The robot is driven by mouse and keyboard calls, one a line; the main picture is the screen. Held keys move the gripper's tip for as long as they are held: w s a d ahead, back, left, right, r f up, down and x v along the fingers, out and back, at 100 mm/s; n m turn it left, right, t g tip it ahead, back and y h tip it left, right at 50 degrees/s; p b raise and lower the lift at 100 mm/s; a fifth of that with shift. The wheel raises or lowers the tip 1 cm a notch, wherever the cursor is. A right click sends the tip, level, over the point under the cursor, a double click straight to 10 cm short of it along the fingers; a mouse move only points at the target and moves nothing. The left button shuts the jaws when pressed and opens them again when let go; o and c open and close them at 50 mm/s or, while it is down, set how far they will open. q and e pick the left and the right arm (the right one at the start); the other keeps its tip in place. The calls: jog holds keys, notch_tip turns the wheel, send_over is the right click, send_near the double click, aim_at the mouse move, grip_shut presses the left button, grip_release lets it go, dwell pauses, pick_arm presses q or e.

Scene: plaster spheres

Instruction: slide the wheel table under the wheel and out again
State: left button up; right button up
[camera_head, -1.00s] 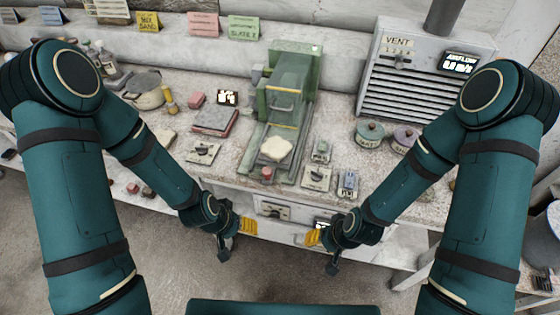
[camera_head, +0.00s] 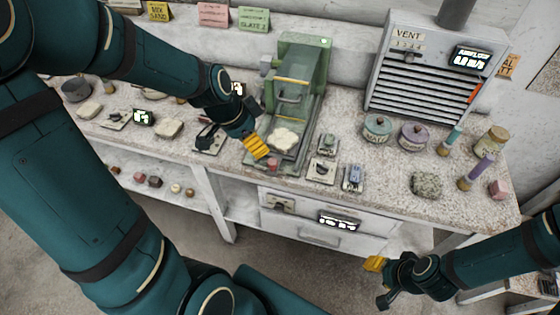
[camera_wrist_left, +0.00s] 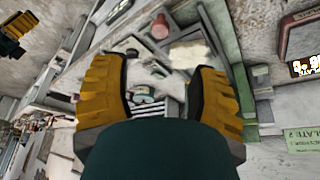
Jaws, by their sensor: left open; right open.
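The green grinding machine (camera_head: 303,68) stands on the bench, with a handled front panel. I cannot make out the wheel itself inside it. The wheel table (camera_head: 263,160) lies low in front of the housing. A pale slab (camera_head: 285,138) rests on it and also shows in the left wrist view (camera_wrist_left: 188,53). A red knob (camera_head: 272,164) is at the table's front end, also in the left wrist view (camera_wrist_left: 160,25). My left gripper (camera_head: 235,142) is open and empty, just left of the slab and knob. My right gripper (camera_head: 378,282) is open and empty, low in front of the bench.
Small switch boxes (camera_head: 322,170) stand right of the wheel table. Lidded jars (camera_head: 377,128) and a grey vent unit (camera_head: 430,75) are farther right. Drawers (camera_head: 320,220) are under the bench top. The floor in front is clear.

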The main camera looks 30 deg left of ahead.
aim_at(272, 161)
pick_arm(q)
jog(key=b+x, duration=0.3)
jog(key=x, duration=0.9)
jog(key=shift+f, duration=0.35)
grip_shut()
